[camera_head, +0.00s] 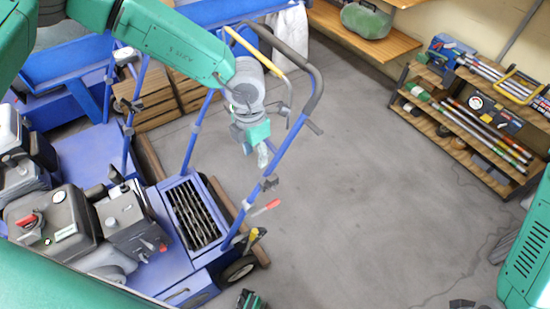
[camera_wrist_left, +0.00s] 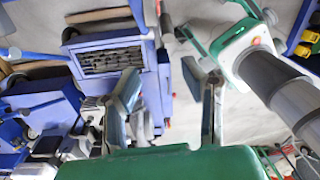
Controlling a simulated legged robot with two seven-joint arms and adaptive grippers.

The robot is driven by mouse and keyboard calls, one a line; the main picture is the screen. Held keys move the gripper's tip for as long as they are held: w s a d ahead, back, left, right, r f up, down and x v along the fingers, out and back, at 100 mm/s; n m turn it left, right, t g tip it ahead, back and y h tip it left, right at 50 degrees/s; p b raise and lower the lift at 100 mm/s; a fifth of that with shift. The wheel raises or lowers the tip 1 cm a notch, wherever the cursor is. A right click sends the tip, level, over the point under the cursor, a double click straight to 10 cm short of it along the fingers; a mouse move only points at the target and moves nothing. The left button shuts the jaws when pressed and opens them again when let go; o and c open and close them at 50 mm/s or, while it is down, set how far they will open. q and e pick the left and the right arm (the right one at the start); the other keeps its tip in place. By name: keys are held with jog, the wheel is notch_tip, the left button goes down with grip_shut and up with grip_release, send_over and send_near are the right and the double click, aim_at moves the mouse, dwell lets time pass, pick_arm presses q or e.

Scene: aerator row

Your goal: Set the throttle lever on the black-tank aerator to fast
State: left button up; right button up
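The black-tank aerator (camera_head: 60,222) stands at the left in the head view, with a dark tank, grey engine and blue deck. Its blue handle frame rises to the right. A small lever with a red tip (camera_head: 266,207) sticks out from the handle's right post. I cannot tell for certain which lever is the throttle, or its setting. My left gripper (camera_head: 263,155) hangs between the handle bars, apart from the red-tipped lever. In the left wrist view its two fingers (camera_wrist_left: 160,85) are spread with nothing between them. My right gripper is not clearly in view.
A second blue machine (camera_head: 75,80) and wooden crates (camera_head: 160,95) stand behind the aerator. A tool shelf (camera_head: 470,125) is at the right. The grey floor (camera_head: 350,190) between is clear. The blue handle posts and dark grip loop (camera_head: 315,85) surround my left gripper closely.

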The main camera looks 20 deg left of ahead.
aim_at(266, 182)
pick_arm(q)
jog(key=shift+n, duration=0.3)
jog(key=f, duration=0.3)
jog(key=d+f, duration=0.1)
jog(key=f, duration=0.7)
jog(key=shift+w+d+b, duration=0.1)
jog(key=shift+d+b, duration=0.25)
jog(key=shift+d, duration=0.05)
jog(key=shift+d+f, duration=0.2)
jog(key=shift+f, duration=0.35)
jog(key=shift+d, duration=0.3)
jog(key=c, duration=0.8)
jog(key=shift+a+f, duration=0.1)
jog(key=shift+a, duration=0.15)
grip_shut()
